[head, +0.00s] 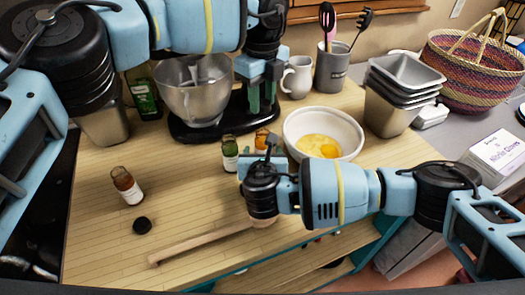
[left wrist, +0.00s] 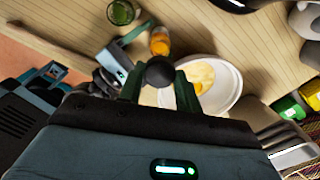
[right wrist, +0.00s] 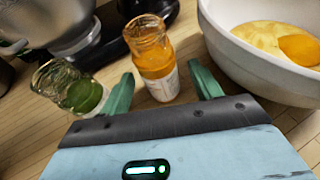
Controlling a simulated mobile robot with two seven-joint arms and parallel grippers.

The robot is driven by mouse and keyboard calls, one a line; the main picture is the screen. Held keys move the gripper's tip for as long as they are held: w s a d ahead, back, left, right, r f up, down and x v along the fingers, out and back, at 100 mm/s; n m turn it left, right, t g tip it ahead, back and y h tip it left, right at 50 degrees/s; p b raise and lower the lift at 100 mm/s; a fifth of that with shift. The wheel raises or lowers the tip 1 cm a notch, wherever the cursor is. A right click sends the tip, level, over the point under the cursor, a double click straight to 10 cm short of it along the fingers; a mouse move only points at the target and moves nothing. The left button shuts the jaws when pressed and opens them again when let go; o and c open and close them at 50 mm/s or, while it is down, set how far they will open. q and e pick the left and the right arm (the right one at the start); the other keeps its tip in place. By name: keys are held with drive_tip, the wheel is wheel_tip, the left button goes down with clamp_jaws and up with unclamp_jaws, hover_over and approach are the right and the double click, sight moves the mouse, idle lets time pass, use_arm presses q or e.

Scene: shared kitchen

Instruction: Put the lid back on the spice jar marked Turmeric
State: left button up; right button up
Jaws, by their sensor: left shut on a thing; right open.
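My left gripper (head: 262,98) is shut on a round black lid (left wrist: 159,71), which shows between its fingertips in the left wrist view. It is raised above the counter, in front of the stand mixer. An open jar of yellow-orange spice (right wrist: 150,58), seemingly the Turmeric by colour, stands upright on the counter; its label cannot be read. It also shows in the left wrist view (left wrist: 159,42) and the head view (head: 262,137). My right gripper (right wrist: 163,88) is open, low at the jar, its fingers on either side. The held lid is apart from the jar.
An open green jar (head: 230,153) stands just left of the yellow one. A white bowl with eggs (head: 345,122) is close on the right. The mixer (head: 205,128) stands behind.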

drive_tip(key=shift+w+f, duration=0.1)
drive_tip(key=shift+w, duration=0.15)
clamp_jaws()
use_arm(q)
drive_tip(key=shift+f, duration=2.5)
